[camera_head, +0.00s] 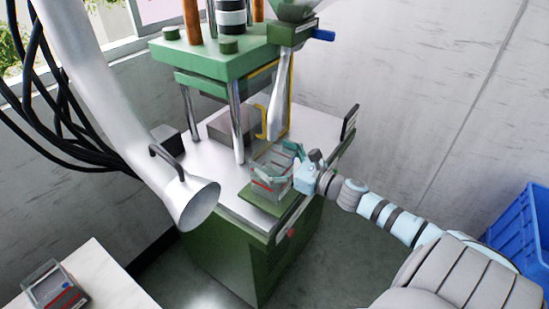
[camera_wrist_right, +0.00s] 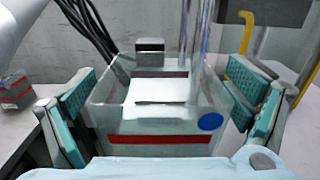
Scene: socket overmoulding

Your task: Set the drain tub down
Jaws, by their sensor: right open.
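The drain tub (camera_head: 268,184) is a clear box with a red stripe. It sits upright on a green ledge (camera_head: 284,212) at the front of the green machine. My right gripper (camera_head: 279,163) reaches in from the right with its teal fingers on either side of the tub. In the right wrist view the tub (camera_wrist_right: 150,140) fills the middle, with a red band and a blue dot on its near wall. The open fingers (camera_wrist_right: 162,98) flank it, with small gaps seeming to show at the sides. Its underside is hidden there. My left gripper is out of view.
The green press (camera_head: 215,55) with metal columns stands behind the tub. A white extraction hood (camera_head: 192,203) hangs to the left. A similar clear box (camera_head: 52,285) is on a white table (camera_head: 105,285) at lower left. A blue crate (camera_head: 525,235) stands at right.

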